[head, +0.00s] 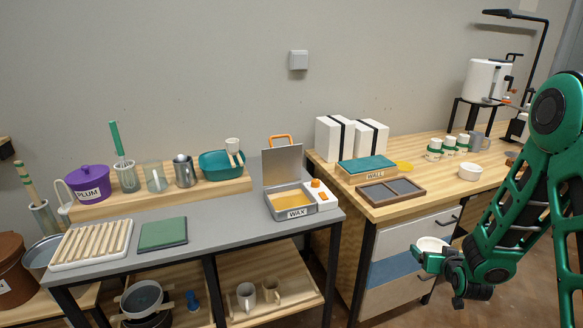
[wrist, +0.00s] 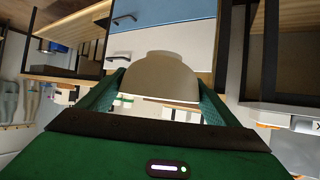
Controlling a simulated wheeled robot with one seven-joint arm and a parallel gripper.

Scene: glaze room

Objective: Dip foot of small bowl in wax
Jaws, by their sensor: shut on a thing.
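My gripper (head: 432,262) is shut on a small white bowl (head: 433,244) and holds it upright in front of the right bench's drawers, at the right of the head view. In the wrist view the bowl (wrist: 158,76) sits between both fingers, its foot towards the top of the picture. The wax pan (head: 291,200), labelled WAX, stands at the right end of the grey table with its lid (head: 282,165) raised. Yellowish wax (head: 289,199) shows in it. The pan is well to the left of my gripper and apart from it.
The grey table (head: 215,226) also bears a slatted rack (head: 93,242) and a green mat (head: 162,234).

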